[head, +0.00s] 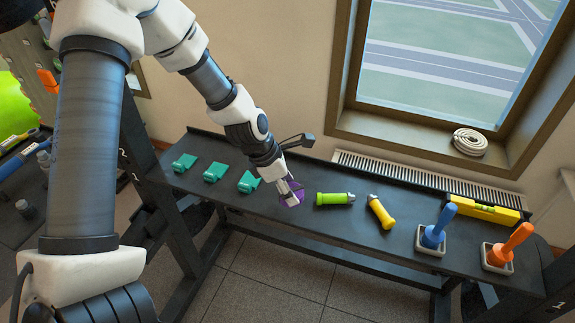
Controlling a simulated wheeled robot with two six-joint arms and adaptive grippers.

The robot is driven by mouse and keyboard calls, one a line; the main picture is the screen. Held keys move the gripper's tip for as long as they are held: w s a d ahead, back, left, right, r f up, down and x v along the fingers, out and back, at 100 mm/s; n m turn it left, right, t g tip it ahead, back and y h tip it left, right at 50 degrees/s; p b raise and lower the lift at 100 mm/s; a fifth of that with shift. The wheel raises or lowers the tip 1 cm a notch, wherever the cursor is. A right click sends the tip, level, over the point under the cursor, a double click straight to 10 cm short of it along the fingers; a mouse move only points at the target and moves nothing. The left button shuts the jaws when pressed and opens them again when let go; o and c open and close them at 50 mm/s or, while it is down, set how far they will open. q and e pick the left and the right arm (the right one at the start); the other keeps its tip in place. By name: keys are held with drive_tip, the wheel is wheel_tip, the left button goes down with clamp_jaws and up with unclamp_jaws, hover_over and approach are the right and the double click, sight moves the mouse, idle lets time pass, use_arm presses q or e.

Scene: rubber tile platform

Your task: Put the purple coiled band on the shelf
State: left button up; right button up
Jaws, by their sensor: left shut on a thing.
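The purple coiled band (292,199) is at the middle of the black shelf (335,232), between a teal item and a green cylinder. My left gripper (289,190) is shut on the band, and its fingers partly hide it. The band is at or just above the shelf surface; I cannot tell whether it touches. My right gripper is not in view.
Teal items (215,171) stand left of the gripper. A green cylinder (335,198) and a yellow one (380,211) lie close on the right. Blue (438,226) and orange (510,245) handled tools stand farther right, before a yellow level (484,209). A coiled rope (470,141) lies on the window sill.

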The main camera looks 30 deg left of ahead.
use_arm(q)
drive_tip(key=w+a, duration=0.1)
drive_tip(key=w+a+f+b, duration=0.1)
drive_tip(key=w+a, duration=0.2)
drive_tip(key=shift+a+f+b, duration=0.1)
drive_tip(key=shift+f+b, duration=0.2)
wheel_tip(320, 180, down, 3)
drive_tip(key=shift+b, duration=0.9)
drive_tip(key=shift+r, duration=0.1)
drive_tip(key=o, duration=1.2)
drive_tip(key=shift+f, duration=0.2)
